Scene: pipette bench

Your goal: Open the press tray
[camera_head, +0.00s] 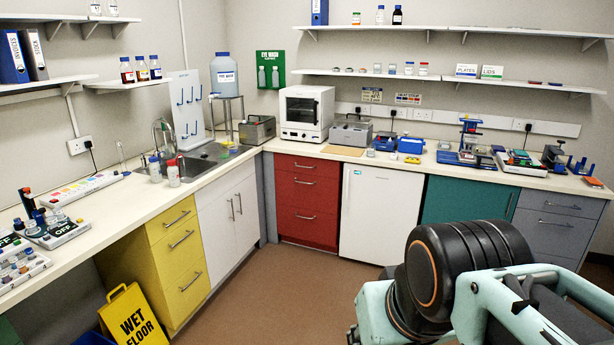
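A blue press-like device (469,142) with an upright column and a flat blue base stands on the right-hand counter, above the teal cabinet. It is small in this view, and I cannot tell whether its tray is open or shut. My gripper (495,305) is at the lower right, close to the camera, among teal links and a large black round part. Its fingertips cannot be made out, nor whether it holds anything. It is well apart from the press, on the near side of the counter.
Right of the press are a device with red and green parts (523,163) and a dark instrument (554,157). Blue boxes (411,145) and a grey bath (351,134) stand to its left. A yellow wet-floor sign (133,317) stands at lower left. The middle floor (275,290) is clear.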

